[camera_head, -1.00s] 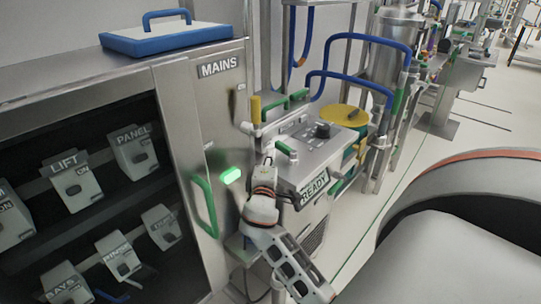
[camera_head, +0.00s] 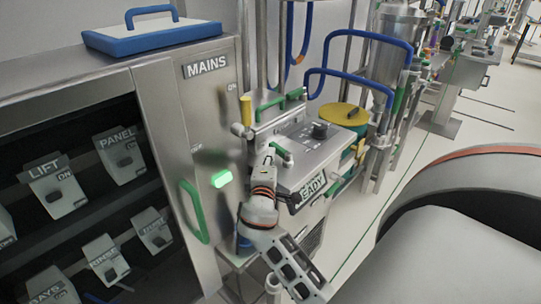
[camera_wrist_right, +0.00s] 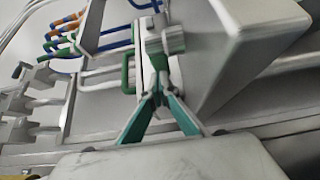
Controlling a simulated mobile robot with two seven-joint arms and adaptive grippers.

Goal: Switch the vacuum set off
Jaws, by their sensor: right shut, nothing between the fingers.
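The vacuum set looks to be the grey metal unit (camera_head: 318,158) right of the MAINS cabinet, with a black knob (camera_head: 320,130) on its sloped top and a READY label (camera_head: 313,187) on its front. A short green-ended lever (camera_head: 282,152) sticks out at the top's left side. My right gripper (camera_head: 266,153) is close to this lever; contact cannot be told. In the right wrist view its teal fingers (camera_wrist_right: 159,97) meet at the tips, shut and empty, just below a grey cylindrical part (camera_wrist_right: 169,40) with green beside it. My left gripper is not in view.
The MAINS cabinet (camera_head: 180,120) has a lit green lamp (camera_head: 221,179) and a green handle (camera_head: 194,211) close to my right arm. Labelled switches sit in its dark bay. A yellow-lidded vessel (camera_head: 343,114) and blue pipes (camera_head: 372,38) stand behind.

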